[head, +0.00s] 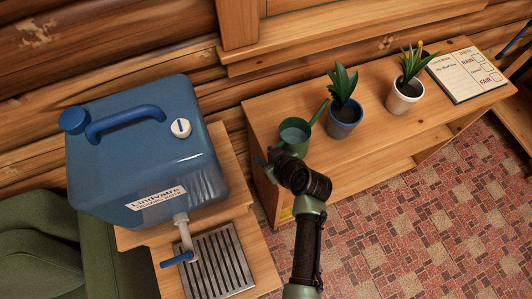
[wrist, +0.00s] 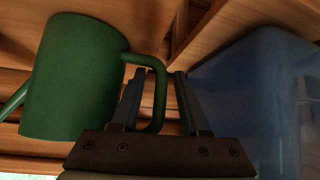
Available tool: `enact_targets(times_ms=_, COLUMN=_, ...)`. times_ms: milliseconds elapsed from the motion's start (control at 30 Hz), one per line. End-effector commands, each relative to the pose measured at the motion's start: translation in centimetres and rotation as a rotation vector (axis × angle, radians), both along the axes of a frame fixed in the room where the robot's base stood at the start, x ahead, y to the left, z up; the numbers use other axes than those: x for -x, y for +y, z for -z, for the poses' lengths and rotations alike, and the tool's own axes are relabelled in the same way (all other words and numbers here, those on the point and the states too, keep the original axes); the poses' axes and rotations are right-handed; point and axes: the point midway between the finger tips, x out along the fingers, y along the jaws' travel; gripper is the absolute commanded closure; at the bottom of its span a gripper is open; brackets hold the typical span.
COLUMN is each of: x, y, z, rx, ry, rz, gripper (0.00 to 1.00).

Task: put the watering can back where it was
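The green watering can (head: 294,136) is at the left end of the wooden bench, roughly upright, with its spout pointing back right and something greyish in its open top. Whether its base touches the bench is hidden by my wrist. In the wrist view the can (wrist: 72,80) is at the left, with its handle (wrist: 160,95) rising between my fingers. My gripper (wrist: 158,88) is open around the handle, one finger inside the loop and one outside, with gaps visible. My gripper also shows in the head view (head: 272,158), partly hidden by the wrist.
A blue water container (head: 135,165) with a tap stands left of my gripper, above a slotted drip tray (head: 218,265). Bare bench lies in front of the pots.

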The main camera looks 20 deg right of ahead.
Motion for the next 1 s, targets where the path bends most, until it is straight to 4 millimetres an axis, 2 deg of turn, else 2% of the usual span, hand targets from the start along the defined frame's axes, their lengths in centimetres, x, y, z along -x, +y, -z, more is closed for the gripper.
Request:
enact_targets(times_ms=267, x=0.1, y=0.0, z=-0.5, rx=0.0, ry=0.0, rz=0.001, gripper=0.55)
enact_targets(times_ms=367, x=0.8, y=-0.2, z=-1.1, rx=-0.001, ry=-0.002, rz=0.001, gripper=0.55)
enact_targets(times_ms=800, x=6.1, y=-1.3, z=-6.4, rx=0.001, ry=-0.001, rz=0.001, gripper=0.55)
enact_targets(times_ms=1000, x=7.8, y=-1.6, z=-8.1, rx=0.0, ry=-0.001, rz=0.0, gripper=0.55)
